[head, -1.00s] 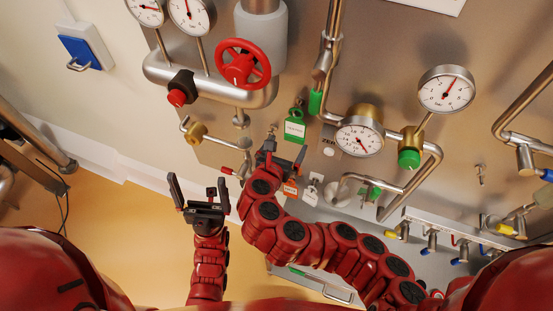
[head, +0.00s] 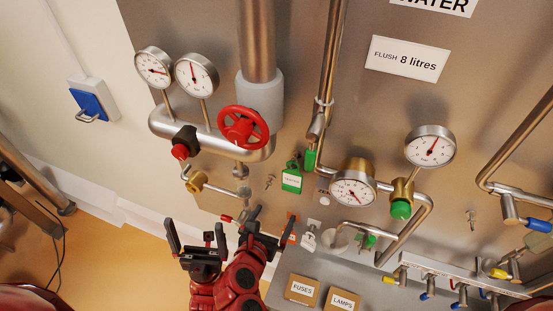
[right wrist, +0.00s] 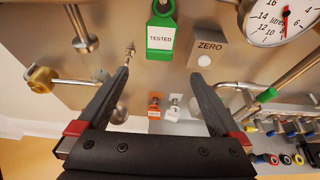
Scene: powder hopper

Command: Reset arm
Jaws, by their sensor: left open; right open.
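My left gripper (head: 197,236) is at the lower left in the head view, open and empty with its dark fingers spread upward. My right gripper (head: 268,222) is just to its right, in front of the lower panel, partly over an orange tag. In the right wrist view my right gripper (right wrist: 160,75) is open, with nothing between its fingers. Beyond it hang an orange tag (right wrist: 154,108) and a white tag (right wrist: 173,108), with a green TESTED tag (right wrist: 160,35) above them.
The steel panel carries a red handwheel (head: 243,127), a red knob (head: 180,152), gauges and pipes. A row of coloured valves (head: 460,290) is at lower right. Boxes labelled FUSES (head: 302,289) and LAMPS (head: 342,301) lie below. A blue switch (head: 89,105) is on the left wall.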

